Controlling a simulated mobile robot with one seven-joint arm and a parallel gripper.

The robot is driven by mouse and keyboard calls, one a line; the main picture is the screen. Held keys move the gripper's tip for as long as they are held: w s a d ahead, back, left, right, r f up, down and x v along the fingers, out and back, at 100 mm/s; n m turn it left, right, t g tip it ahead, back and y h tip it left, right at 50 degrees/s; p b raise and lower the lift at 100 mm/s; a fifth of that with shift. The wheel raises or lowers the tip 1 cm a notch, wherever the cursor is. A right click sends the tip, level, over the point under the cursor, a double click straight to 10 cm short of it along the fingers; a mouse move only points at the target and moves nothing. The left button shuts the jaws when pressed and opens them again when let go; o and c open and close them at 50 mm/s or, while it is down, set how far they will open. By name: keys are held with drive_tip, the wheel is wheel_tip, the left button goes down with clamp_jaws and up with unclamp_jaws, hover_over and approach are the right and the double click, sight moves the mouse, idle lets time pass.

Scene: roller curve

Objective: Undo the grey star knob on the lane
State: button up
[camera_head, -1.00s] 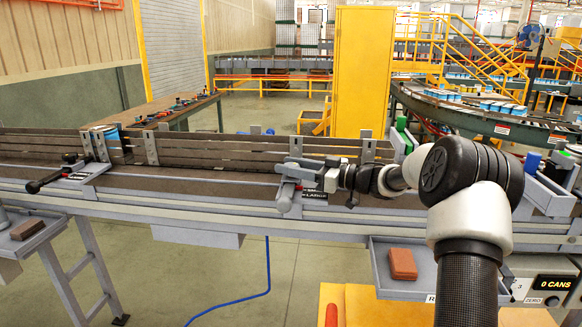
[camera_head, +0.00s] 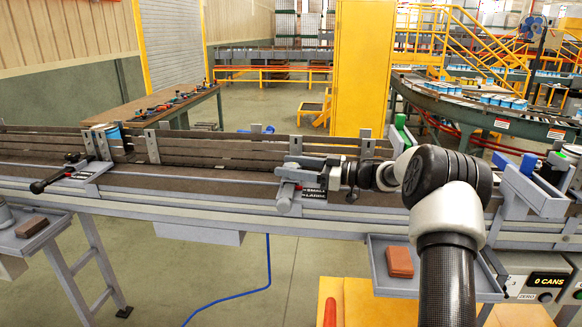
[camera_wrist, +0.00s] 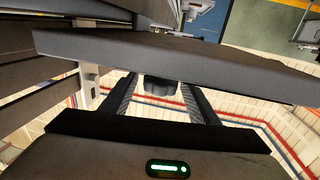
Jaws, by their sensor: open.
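A dark, rounded knob-like part (camera_wrist: 160,86) shows between my fingers in the wrist view, partly under a grey bar. I take it for the star knob; its lobes cannot be made out. My gripper (camera_wrist: 160,95) is open, with one dark finger on either side of it. Contact cannot be told. In the head view my gripper (camera_head: 318,176) is at the lane's (camera_head: 235,188) grey clamp fitting (camera_head: 290,188), beside a label reading SMALL and LARGE. My gripper and wrist hide the knob there.
A grey bar (camera_wrist: 190,58) crosses the wrist view just beyond my fingers. Another fitting with a black handle (camera_head: 58,177) sits farther left on the lane. Slatted guide rails (camera_head: 220,150) run behind. A tray with a reddish-brown block (camera_head: 399,262) hangs in front.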

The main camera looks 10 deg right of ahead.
drive_tip(key=b+v, duration=0.1)
drive_tip(key=v, duration=1.6)
drive_tip(key=shift+d, duration=0.2)
drive_tip(key=w+a+r+m+t+h, duration=0.2)
drive_tip(key=w+r+t+h, duration=0.2)
drive_tip(key=r, duration=0.4)
drive_tip(key=w+a+r+m+t+h, duration=0.2)
drive_tip(key=w+a+r+t+h, duration=0.15)
drive_tip(key=r, duration=0.55)
drive_tip(key=s+r+m+t+h+p, duration=0.1)
drive_tip(key=s+r+m+t+h, duration=0.1)
drive_tip(key=s+r+m+h, duration=0.6)
drive_tip(key=s+a+f+g, duration=0.3)
drive_tip(key=s+f, duration=0.4)
drive_tip(key=s, duration=0.5)
drive_tip(key=s+a+f+g+p, duration=0.1)
drive_tip(key=s+a+f+g, duration=0.3)
drive_tip(key=s+f, duration=0.3)
drive_tip(key=s+a+f+g+p, duration=0.1)
drive_tip(key=s+a+f+g, duration=0.2)
drive_tip(key=s, duration=1.4)
wheel_tip(320, 180, down, 5)
drive_tip(key=shift+a+r+m+g, duration=0.1)
drive_tip(key=shift+a+m+g, duration=0.25)
drive_tip(key=shift+g, duration=0.7)
